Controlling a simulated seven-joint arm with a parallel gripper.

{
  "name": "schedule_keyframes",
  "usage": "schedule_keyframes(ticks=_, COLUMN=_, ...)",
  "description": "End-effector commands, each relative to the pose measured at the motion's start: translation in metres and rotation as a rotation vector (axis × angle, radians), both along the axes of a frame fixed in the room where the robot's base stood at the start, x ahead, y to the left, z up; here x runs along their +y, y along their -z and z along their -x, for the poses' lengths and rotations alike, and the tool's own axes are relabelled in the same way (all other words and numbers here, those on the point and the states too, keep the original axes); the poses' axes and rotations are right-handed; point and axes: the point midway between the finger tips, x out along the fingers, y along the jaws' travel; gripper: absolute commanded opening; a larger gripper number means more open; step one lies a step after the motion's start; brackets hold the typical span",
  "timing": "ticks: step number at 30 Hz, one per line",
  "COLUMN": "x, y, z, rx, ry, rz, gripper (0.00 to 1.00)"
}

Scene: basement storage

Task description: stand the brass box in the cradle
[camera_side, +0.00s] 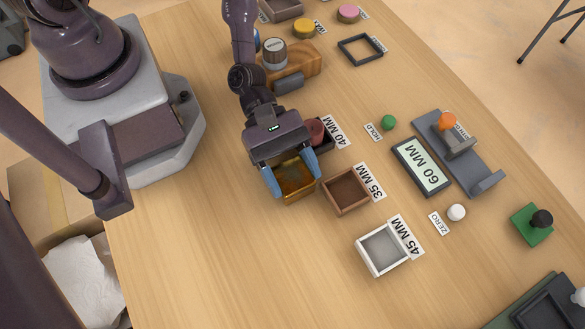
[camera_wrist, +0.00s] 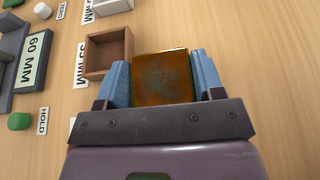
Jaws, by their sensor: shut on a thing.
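The brass box (camera_side: 297,189), a worn gold-brown block, is between the two blue fingers of my gripper (camera_side: 291,175). In the wrist view my gripper (camera_wrist: 165,83) is shut on it, one finger against each side, and the box (camera_wrist: 162,75) shows its mottled top. I cannot tell whether its underside touches the table. No label that I can read says cradle. A dark square frame (camera_side: 343,48) lies at the far side of the table, its label too small to read. A grey stepped fixture (camera_side: 487,183) with an orange knob (camera_side: 447,121) stands at right.
Open trays marked 35 MM (camera_side: 327,184) and 45 MM (camera_side: 361,254) lie right of my gripper. A 40 MM tray (camera_side: 329,146) holding a red round piece is close behind. A 60 MM display (camera_side: 421,167) and green HOLD button (camera_side: 389,122) lie farther right. The near-left tabletop is clear.

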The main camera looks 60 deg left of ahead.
Motion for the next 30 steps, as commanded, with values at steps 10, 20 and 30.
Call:
schedule_keyframes(ticks=10, x=0.000, y=0.002, z=0.000, rx=0.000, ry=0.000, rz=0.000, gripper=0.72)
schedule_keyframes(ticks=20, x=0.000, y=-0.002, z=0.000, rx=-0.002, ry=0.001, rz=0.000, gripper=0.72)
schedule_keyframes(ticks=30, x=0.041, y=-0.017, z=-0.001, rx=-0.003, ry=-0.004, rz=0.000, gripper=0.72)
